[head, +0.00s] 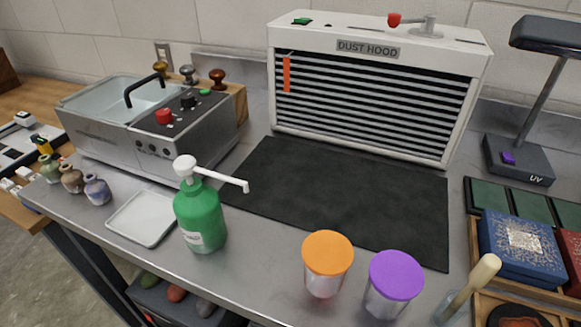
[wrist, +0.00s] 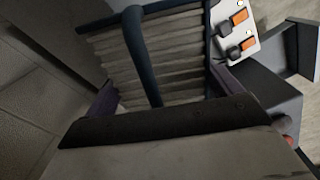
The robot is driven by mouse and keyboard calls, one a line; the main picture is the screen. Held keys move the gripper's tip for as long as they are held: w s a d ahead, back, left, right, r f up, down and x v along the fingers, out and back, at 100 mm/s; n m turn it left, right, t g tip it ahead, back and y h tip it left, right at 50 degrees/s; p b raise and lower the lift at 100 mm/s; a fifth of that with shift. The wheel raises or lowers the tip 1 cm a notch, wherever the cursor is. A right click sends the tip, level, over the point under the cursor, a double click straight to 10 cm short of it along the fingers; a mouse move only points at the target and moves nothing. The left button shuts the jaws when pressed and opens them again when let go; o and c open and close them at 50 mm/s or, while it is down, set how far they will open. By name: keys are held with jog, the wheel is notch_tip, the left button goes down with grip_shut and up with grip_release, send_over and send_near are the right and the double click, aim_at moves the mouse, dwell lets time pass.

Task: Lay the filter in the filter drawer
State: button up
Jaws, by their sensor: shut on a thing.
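A pleated pale filter (wrist: 180,62) with a dark blue frame fills the upper middle of the wrist view. A dark curved bar (wrist: 138,50) runs across its pleats. My gripper (wrist: 163,90) is shut on the filter, its fingers showing at the left and right of it; the exact contact is hard to make out. The head view shows neither my gripper nor the filter. The filter drawer cannot be made out for certain in either view. The white dust hood (head: 367,52) with its slatted front stands at the back of the bench in the head view.
A black mat (head: 330,195) lies clear before the hood. A green pump bottle (head: 200,218), an orange-lidded jar (head: 327,265) and a purple-lidded jar (head: 393,285) stand near the front edge. The wrist view shows a strip with orange switches (wrist: 240,25) and dark box-like shapes (wrist: 262,100).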

jog(key=w+a+f+m, duration=0.1)
jog(key=a+m, duration=0.1)
jog(key=w+a+f+m, duration=0.1)
jog(key=a+f+m, duration=0.1)
jog(key=w+a+f+m, duration=0.1)
jog(key=a+m, duration=0.1)
jog(key=m, duration=0.1)
jog(key=shift+w+a+f, duration=0.15)
jog(key=shift+a, duration=0.2)
jog(key=shift+w+a+f+m, duration=0.2)
jog(key=shift+a+f+m, duration=0.15)
jog(key=shift+a+m, duration=0.4)
jog(key=shift+s+d, duration=0.15)
